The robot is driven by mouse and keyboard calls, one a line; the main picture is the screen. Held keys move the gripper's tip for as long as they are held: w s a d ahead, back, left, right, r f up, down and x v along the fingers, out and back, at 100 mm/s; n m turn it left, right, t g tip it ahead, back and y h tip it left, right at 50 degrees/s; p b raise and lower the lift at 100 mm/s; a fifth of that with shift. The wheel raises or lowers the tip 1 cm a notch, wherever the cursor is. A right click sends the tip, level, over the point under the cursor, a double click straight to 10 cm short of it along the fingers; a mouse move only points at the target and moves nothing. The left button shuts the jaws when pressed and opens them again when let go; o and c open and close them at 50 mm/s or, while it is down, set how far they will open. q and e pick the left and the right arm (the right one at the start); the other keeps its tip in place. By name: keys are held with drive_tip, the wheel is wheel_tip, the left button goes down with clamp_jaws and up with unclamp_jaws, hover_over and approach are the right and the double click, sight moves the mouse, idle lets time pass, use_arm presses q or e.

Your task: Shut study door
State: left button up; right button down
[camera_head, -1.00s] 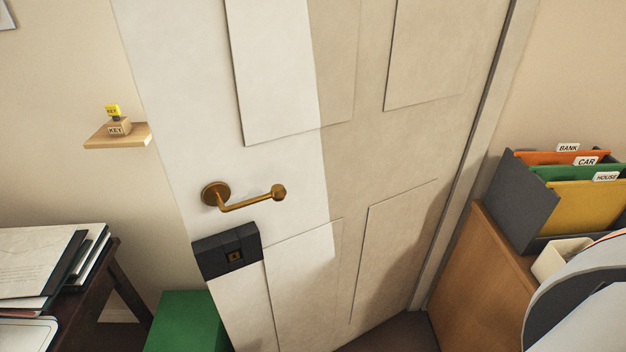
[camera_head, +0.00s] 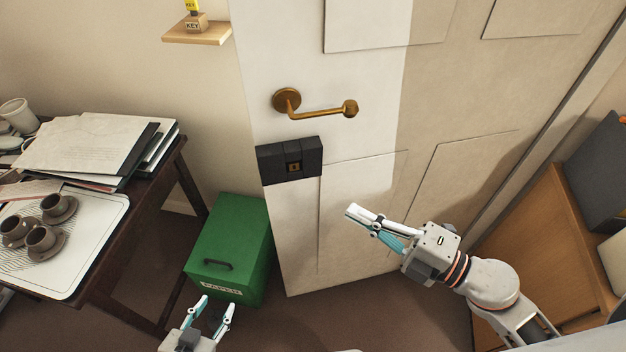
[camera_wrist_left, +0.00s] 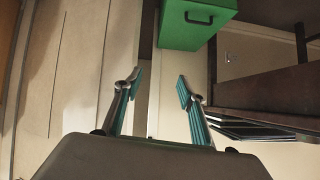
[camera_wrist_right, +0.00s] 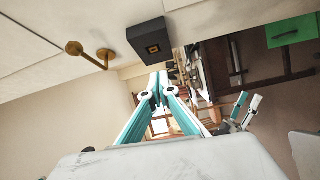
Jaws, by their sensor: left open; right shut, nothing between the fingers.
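The white panelled study door (camera_head: 360,210) fills the middle of the head view, its free edge on the left beside a green box. Its brass lever handle (camera_head: 318,107) sits above a black lock box (camera_head: 290,160); both also show in the right wrist view, the handle (camera_wrist_right: 92,55) at upper left and the lock box (camera_wrist_right: 149,40). My right gripper (camera_head: 352,212) is shut and empty, in front of the door's lower panels, below and right of the handle. My left gripper (camera_head: 216,306) is open and empty, low in front of the green box. Whether either touches anything is unclear.
The green paper box (camera_head: 232,240) stands at the door's free edge. A dark desk (camera_head: 165,190) with papers, a tray and cups is at left. A wooden cabinet (camera_head: 535,240) is at right. A small shelf (camera_head: 197,33) hangs above. Brown floor shows between.

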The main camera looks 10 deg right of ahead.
drive_tip(key=n+g, duration=0.1)
drive_tip(key=p, duration=0.2)
approach(291, 174)
drive_tip(key=a, duration=0.4)
drive_tip(key=w, duration=0.2)
drive_tip(key=shift+w+a+f+b, duration=0.15)
drive_tip(key=shift+w+a+b, duration=0.1)
drive_tip(key=shift+w+b, duration=0.1)
drive_tip(key=shift+w+a, duration=0.1)
drive_tip(key=shift+w, duration=0.35)
